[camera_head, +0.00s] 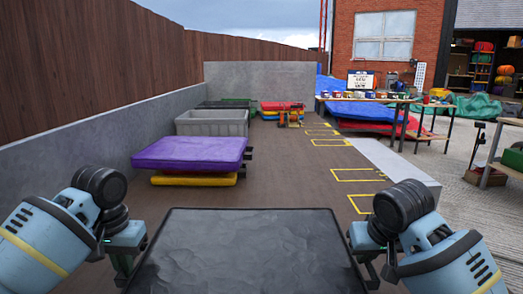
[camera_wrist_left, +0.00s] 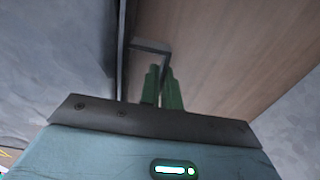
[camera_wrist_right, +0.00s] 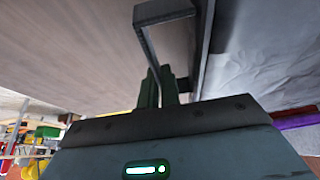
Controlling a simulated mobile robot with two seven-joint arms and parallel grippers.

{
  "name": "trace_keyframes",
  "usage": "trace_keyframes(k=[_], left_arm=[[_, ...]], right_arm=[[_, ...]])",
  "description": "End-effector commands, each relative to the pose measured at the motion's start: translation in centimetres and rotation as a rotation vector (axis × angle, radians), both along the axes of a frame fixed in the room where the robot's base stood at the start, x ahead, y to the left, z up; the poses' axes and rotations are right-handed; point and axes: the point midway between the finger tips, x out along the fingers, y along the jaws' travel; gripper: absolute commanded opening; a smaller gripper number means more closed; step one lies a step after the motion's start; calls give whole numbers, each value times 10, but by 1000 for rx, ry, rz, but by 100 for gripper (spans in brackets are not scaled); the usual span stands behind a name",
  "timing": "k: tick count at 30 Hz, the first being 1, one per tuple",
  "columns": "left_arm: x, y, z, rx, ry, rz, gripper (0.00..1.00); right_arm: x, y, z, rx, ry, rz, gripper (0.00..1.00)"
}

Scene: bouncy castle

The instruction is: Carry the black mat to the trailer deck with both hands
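The black mat (camera_head: 245,255) is level in front of me in the head view, its near part cut off by the frame. My left gripper (camera_head: 122,265) is at its left edge and my right gripper (camera_head: 370,262) at its right edge. In the left wrist view the fingers (camera_wrist_left: 164,90) are close together at a dark handle (camera_wrist_left: 152,46) on the mat's side. In the right wrist view the fingers (camera_wrist_right: 158,88) are likewise close together at a handle (camera_wrist_right: 160,12). The brown deck-like floor (camera_head: 285,165) with yellow outlines lies ahead.
A purple mat (camera_head: 190,153) on red and yellow mats lies ahead left. A grey bin (camera_head: 212,123) stands behind it, and a low grey wall (camera_head: 80,155) runs along the left. A grey block (camera_head: 395,160) and tables (camera_head: 400,105) are right. The outlined floor is clear.

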Motion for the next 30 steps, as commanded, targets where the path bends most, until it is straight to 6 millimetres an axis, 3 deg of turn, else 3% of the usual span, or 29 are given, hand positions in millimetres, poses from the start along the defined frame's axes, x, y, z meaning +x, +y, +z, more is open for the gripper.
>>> trace_keyframes(k=[12,15,18,30], left_arm=[[0,0,-1,0,-3,1,0],[0,0,-2,1,1,1,16],[0,0,-2,1,0,1,26],[0,0,-2,1,0,0,26]], right_arm=[[1,0,0,0,-5,0,0],[0,0,-2,-1,0,0,16],[0,0,-2,0,0,0,26],[0,0,-2,0,0,0,26]])
